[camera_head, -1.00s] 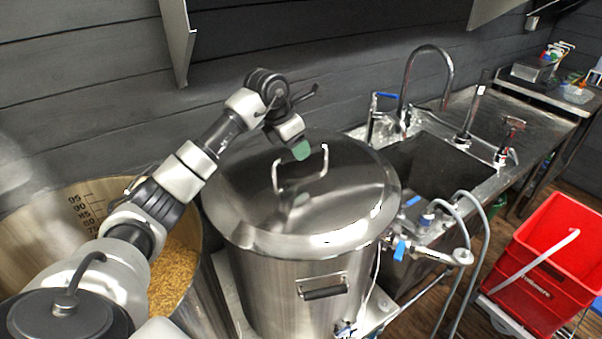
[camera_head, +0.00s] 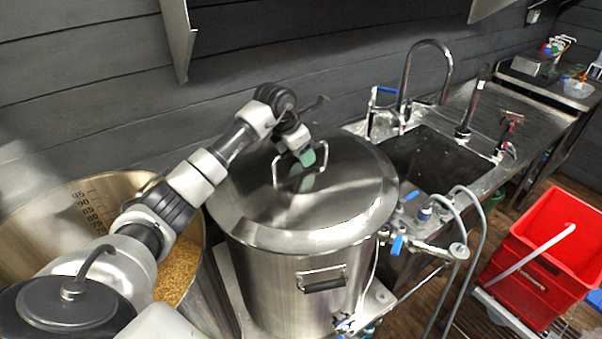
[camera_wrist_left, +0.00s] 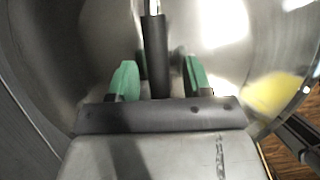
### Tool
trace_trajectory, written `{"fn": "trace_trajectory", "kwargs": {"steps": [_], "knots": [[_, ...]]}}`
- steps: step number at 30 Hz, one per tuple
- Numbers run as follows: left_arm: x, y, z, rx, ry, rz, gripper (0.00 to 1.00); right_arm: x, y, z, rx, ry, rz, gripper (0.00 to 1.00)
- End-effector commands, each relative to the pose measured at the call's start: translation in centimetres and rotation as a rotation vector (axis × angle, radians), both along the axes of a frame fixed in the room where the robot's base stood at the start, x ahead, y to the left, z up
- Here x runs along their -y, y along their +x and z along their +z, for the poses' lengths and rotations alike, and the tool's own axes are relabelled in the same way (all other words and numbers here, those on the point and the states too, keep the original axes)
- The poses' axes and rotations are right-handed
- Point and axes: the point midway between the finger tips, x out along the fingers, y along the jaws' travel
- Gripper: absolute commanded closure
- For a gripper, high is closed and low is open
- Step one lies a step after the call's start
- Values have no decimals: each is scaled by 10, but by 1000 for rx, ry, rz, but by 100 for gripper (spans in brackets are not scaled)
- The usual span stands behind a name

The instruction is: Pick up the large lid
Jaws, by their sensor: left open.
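The large lid (camera_head: 345,190) is a round, shiny steel cover lying on a big steel kettle (camera_head: 270,285). A bent metal bar handle (camera_head: 275,172) stands up from its top. My left gripper (camera_head: 307,158) is at the handle, with a green fingertip showing there in the head view. In the left wrist view the two green fingers (camera_wrist_left: 157,82) are apart. A dark bar with a shiny end, likely the handle's grip (camera_wrist_left: 158,55), runs between them. I cannot tell whether the fingers touch it. My right gripper is not in view.
A tall steel vessel with grain (camera_head: 178,270) stands left of the kettle. A sink (camera_head: 430,160) with taps is behind right. Valves and hoses (camera_head: 398,243) are close to the kettle's right side. Red crates (camera_head: 550,250) stand on the floor at right.

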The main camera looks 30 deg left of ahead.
Motion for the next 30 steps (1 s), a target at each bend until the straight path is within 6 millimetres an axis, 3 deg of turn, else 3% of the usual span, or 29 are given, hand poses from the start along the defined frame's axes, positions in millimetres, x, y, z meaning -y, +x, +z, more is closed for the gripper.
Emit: {"fn": "trace_trajectory", "kwargs": {"steps": [9,19,30], "knots": [[0,0,-1,0,0,1,50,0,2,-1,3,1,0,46],[0,0,-1,0,0,1,99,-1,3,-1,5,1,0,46],[0,1,5,8,-2,1,100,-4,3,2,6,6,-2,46]]}}
